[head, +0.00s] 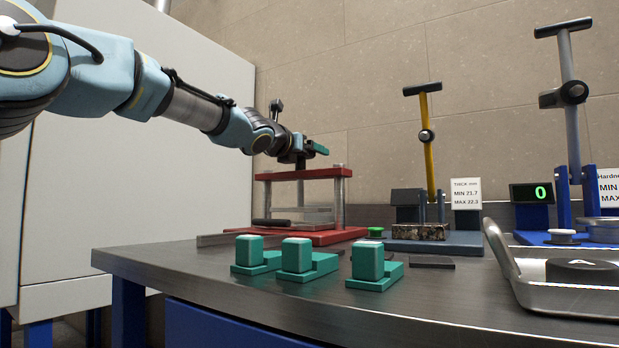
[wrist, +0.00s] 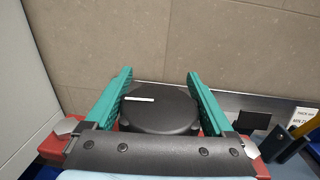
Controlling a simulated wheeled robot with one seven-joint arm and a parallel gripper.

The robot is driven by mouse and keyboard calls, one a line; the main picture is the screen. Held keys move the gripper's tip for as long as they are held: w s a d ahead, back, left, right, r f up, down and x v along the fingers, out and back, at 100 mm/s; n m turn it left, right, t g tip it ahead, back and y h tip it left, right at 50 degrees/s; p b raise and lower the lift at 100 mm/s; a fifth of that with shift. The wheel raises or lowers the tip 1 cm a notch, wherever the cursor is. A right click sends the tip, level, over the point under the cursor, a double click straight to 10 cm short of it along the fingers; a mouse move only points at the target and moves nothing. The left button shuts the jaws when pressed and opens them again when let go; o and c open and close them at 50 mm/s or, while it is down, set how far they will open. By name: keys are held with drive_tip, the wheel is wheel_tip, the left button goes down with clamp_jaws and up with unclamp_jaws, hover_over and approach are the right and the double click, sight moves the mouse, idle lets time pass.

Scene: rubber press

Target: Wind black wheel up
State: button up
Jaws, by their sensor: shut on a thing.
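The black wheel (wrist: 158,110) sits on top of the red press and carries a short white mark on its upper left face. My gripper (wrist: 160,80) has its two green fingers on either side of the wheel and is shut on it. In the head view my gripper (head: 318,148) is at the top of the press; the wheel is mostly hidden there by my wrist. The press (head: 300,174) has a red top beam, steel posts, grey plates between them and a red base.
Several green blocks (head: 297,258) stand on the table (head: 180,262) in front of the press. A yellow-lever device (head: 428,150) and a grey-lever tester (head: 572,120) stand to the right. A metal tray (head: 560,285) is at front right. A white cabinet (head: 120,170) is at left.

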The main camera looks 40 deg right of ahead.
drive_tip(key=n+t+y+b, duration=0.1)
drive_tip(key=n+t+y, duration=0.2)
drive_tip(key=w+a+n+t+y+b, duration=0.1)
drive_tip(key=n+t+y+b, duration=0.1)
drive_tip(key=n+t+y, duration=0.1)
drive_tip(key=w+n+t+y+b, duration=0.1)
drive_tip(key=n+t+y+b, duration=0.1)
drive_tip(key=n+t+y, duration=0.1)
drive_tip(key=shift+a+r+t, duration=0.2)
drive_tip(key=shift+a+t, duration=0.1)
drive_tip(key=shift+t, duration=0.4)
drive_tip(key=n+y+p, duration=0.1)
drive_tip(key=y, duration=0.1)
drive_tip(key=n+t+y+p, duration=0.1)
drive_tip(key=y+p, duration=0.1)
drive_tip(key=shift+w+a+r+n, duration=0.1)
drive_tip(key=shift+w+a+n, duration=0.05)
drive_tip(key=shift+a+n, duration=0.2)
drive_tip(key=n+y+p, duration=0.1)
drive_tip(key=p, duration=0.1)
drive_tip(key=a+n+y+p, duration=0.1)
drive_tip(key=y+p, duration=0.1)
drive_tip(key=shift+w+t+y, duration=0.1)
drive_tip(key=shift+t+y, duration=0.2)
drive_tip(key=shift+t, duration=0.1)
drive_tip(key=shift+a+f+n+y+p, duration=0.2)
drive_tip(key=shift+a+n+y+p, duration=0.05)
drive_tip(key=shift+n+y+p, duration=0.5)
drive_tip(key=shift+y, duration=0.25)
